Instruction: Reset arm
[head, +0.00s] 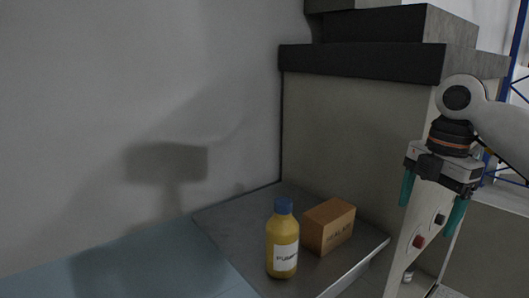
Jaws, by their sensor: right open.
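My right gripper (430,204) is at the right of the head view, with its two teal fingers pointing down and spread apart. It is open, and nothing shows between the fingers. It hangs in front of a pale panel, to the right of and apart from the bottle and the box. My left gripper is not in view.
A yellow bottle (283,245) with a blue cap stands on a grey surface (228,221). A brown box (329,226) sits beside it on the right. Dark stepped slabs (362,62) rise behind. A plain grey wall fills the left.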

